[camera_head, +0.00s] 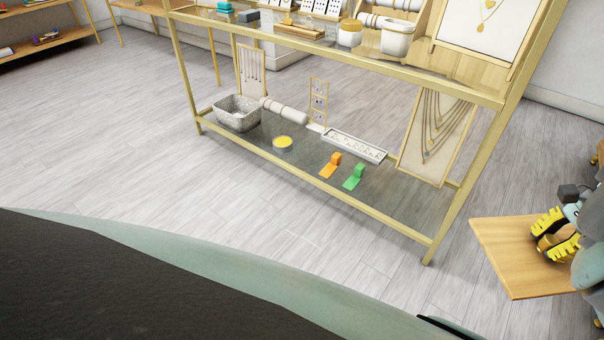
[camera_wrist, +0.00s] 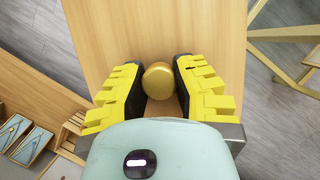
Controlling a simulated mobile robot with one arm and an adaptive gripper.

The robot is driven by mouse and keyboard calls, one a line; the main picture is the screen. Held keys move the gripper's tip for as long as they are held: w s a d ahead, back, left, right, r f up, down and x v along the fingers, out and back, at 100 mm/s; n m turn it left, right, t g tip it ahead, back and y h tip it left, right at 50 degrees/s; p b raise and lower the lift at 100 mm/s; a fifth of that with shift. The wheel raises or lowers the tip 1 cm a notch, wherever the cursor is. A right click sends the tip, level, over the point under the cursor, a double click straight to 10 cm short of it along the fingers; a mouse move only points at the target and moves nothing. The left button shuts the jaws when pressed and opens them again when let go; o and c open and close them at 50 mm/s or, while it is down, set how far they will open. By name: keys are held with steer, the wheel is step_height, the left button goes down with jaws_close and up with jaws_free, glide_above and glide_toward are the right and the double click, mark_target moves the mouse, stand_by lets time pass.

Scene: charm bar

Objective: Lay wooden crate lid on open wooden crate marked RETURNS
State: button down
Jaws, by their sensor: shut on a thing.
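The wooden crate lid (camera_head: 505,255) is a flat pale-wood board at the right of the head view. It also shows in the wrist view (camera_wrist: 155,25), with a round brass-coloured knob (camera_wrist: 158,80) on top. My gripper (camera_head: 553,236) has its yellow-and-black fingers on either side of the knob, shut on it, and in the wrist view (camera_wrist: 159,85) it holds the lid above the floor. No crate marked RETURNS can be made out. A slatted wooden thing (camera_wrist: 72,128) shows partly at the lower left of the wrist view, too small to identify.
A gold-framed shelf (camera_head: 410,225) with a glass lower level stands ahead, near the lid. It bears a grey basket (camera_head: 237,112), necklace boards and small orange and green stands. A wooden surface (camera_wrist: 35,90) lies left of the lid. Grey floor (camera_head: 130,180) is free at left.

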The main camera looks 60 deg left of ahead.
mark_target(556, 241)
steer(key=shift+n+h, duration=0.3)
steer(key=shift+n, duration=0.5)
steer(key=r+p, duration=0.1)
steer(key=r, duration=0.1)
steer(key=r+p, duration=0.1)
steer(key=r, duration=0.1)
steer(key=r+p, duration=0.1)
steer(key=r, duration=0.1)
steer(key=shift+d, duration=0.25)
steer(key=shift+w+f, duration=0.1)
steer(key=shift+w, duration=0.05)
steer(key=shift+r, duration=0.55)
